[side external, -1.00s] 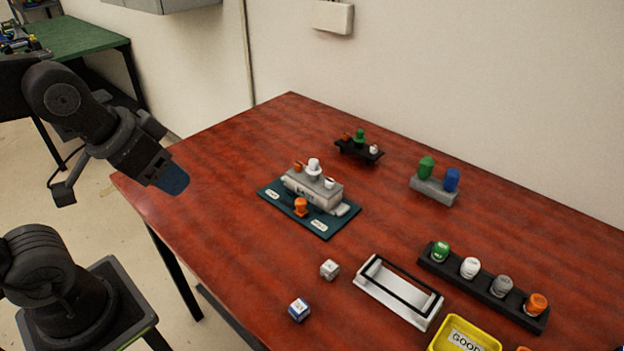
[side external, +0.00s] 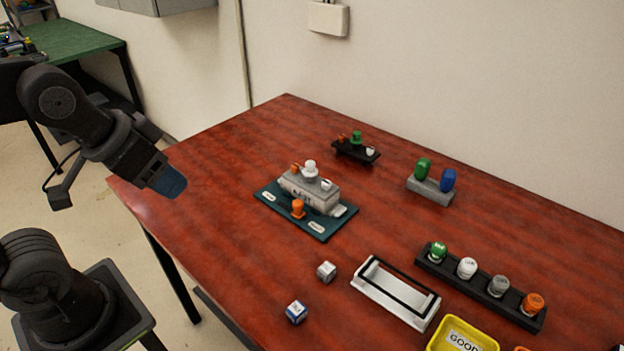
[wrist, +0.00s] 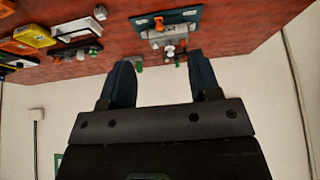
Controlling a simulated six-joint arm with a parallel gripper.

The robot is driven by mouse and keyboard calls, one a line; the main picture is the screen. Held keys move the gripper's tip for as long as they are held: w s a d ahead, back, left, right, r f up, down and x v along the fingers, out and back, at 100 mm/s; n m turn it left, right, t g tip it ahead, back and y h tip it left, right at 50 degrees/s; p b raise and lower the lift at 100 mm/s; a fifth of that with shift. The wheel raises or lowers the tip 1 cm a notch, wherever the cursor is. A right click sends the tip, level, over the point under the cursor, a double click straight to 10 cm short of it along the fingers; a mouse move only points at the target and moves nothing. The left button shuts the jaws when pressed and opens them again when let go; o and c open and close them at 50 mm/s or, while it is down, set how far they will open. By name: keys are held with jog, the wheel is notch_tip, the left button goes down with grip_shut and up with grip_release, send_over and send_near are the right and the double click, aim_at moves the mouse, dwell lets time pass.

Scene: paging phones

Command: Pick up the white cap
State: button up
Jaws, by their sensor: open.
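Several white pieces could be the white cap. One white cap (side external: 310,168) stands on top of a grey block (side external: 307,188) on a dark teal plate (side external: 276,216). Another white cap (side external: 467,268) sits in a black rack (side external: 436,267), between a green cap (side external: 437,251) and a grey cap (side external: 498,286). A small white piece (side external: 370,151) is on a black stand at the back. My gripper (side external: 170,184) is open and empty above the table's left edge, well away from these. Its two fingers (wrist: 160,66) frame the lower part of the wrist view.
A white-and-black frame (side external: 396,293), a yellow tray (side external: 463,335) and two small cubes (side external: 327,271) lie near the front. A grey holder with green and blue pieces (side external: 430,188) stands at the back right. The table's left corner is clear.

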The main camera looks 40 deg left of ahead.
jog(key=shift+o, duration=0.8)
jog(key=w+r+n+g, duration=0.1)
jog(key=w+r+n, duration=0.15)
jog(key=w, duration=0.55)
jog(key=n+g+y, duration=0.2)
jog(key=n, duration=0.5)
send_over(310, 162)
jog(key=s+d, duration=0.3)
notch_tip(310, 162, down, 5)
jog(key=shift+m, duration=0.25)
jog(key=x, duration=1.4)
jog(key=shift+a+f, duration=0.15)
jog(key=shift+a, duration=0.1)
